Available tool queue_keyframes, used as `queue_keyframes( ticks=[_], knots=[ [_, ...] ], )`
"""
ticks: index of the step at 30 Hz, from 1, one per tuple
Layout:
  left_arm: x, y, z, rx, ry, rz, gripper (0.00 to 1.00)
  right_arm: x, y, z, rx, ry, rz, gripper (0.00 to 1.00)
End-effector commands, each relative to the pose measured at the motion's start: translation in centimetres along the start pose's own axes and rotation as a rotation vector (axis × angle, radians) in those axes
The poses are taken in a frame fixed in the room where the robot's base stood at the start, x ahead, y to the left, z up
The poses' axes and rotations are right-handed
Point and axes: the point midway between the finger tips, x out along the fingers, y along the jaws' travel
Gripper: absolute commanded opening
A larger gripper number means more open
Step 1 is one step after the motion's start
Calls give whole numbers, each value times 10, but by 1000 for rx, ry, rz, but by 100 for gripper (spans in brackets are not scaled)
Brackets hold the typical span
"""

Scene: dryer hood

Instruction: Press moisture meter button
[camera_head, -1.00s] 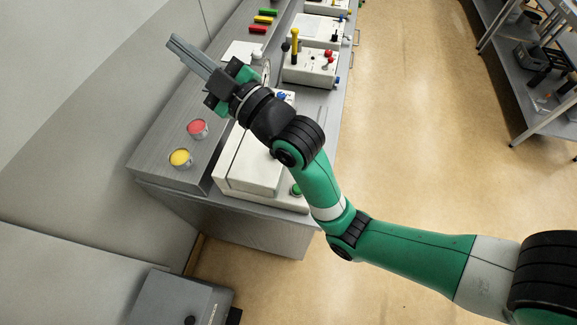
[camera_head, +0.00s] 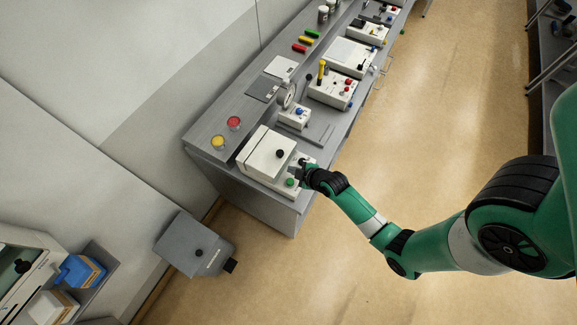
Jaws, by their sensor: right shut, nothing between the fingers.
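A white boxy device (camera_head: 262,152) with a black knob on its lid stands at the near end of the grey bench; I take it to be the moisture meter, but no label is readable. A green button (camera_head: 290,182) sits at its front right corner. My right gripper (camera_head: 296,172) is shut and empty, right beside the green button and over the device's front edge. I cannot tell whether it touches the device. The gripper and wrist hide part of the device's front panel. My left gripper is not in view.
Red (camera_head: 233,123) and yellow (camera_head: 218,142) cups stand on the bench behind the device. A small white box with a blue knob (camera_head: 299,111) and a round gauge (camera_head: 288,94) are farther along. A grey box (camera_head: 194,245) stands near the wall.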

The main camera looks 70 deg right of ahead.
Motion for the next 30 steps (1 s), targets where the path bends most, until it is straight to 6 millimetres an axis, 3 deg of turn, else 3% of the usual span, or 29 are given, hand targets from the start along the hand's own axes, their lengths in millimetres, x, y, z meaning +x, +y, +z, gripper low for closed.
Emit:
queue_keyframes(
  ticks=[16,30],
  knots=[
    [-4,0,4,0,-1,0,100,4,1,3,5,-1,6,0],
    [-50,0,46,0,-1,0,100,49,-32,35,5,0,7,0]
  ],
)
